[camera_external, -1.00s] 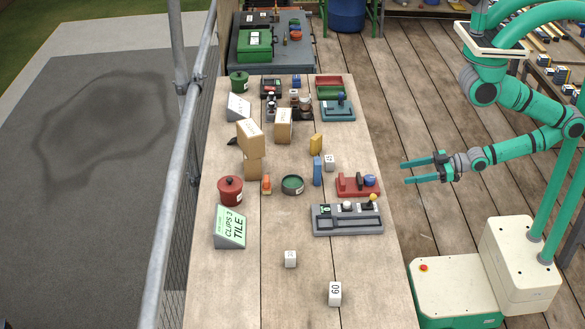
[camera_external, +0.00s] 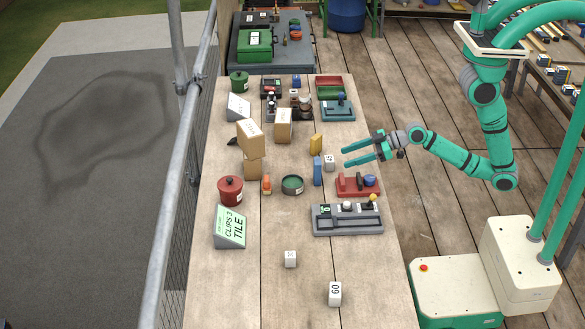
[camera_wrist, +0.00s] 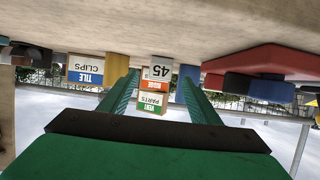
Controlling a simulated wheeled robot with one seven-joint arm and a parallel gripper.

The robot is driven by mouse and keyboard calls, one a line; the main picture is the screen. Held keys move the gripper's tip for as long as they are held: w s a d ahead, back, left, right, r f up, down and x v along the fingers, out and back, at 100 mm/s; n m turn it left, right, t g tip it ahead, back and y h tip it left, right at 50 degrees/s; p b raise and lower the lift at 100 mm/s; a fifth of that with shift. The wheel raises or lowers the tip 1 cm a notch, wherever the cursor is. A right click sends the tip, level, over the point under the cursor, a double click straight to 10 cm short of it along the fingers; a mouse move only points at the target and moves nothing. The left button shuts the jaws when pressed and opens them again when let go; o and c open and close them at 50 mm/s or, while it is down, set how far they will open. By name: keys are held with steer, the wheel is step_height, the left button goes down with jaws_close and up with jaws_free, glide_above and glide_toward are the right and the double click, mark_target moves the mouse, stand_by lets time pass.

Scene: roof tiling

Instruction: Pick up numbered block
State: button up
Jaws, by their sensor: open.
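A white numbered block (camera_external: 330,162) stands on the table right of the upright blue block. In the wrist view, which is upside down, this block (camera_wrist: 161,72) reads 45 and lies between my fingers in the picture. My gripper (camera_external: 346,158) is open and empty, just right of the block and pointing left at it; its green fingers also show in the wrist view (camera_wrist: 160,88). Two more white numbered blocks stand nearer the table's front: one (camera_external: 290,259) with its number hard to read, and one marked 60 (camera_external: 335,293).
The blue block (camera_external: 317,171) and a yellow block (camera_external: 316,144) stand close left of the 45 block. The table's front is mostly clear.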

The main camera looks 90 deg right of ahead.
mark_target(331, 162)
steer(key=shift+w+r, duration=0.1)
steer(key=shift+w, duration=0.35)
steer(key=shift+x, duration=3.6)
steer(key=shift+a, duration=0.1)
steer(key=c, duration=1.1)
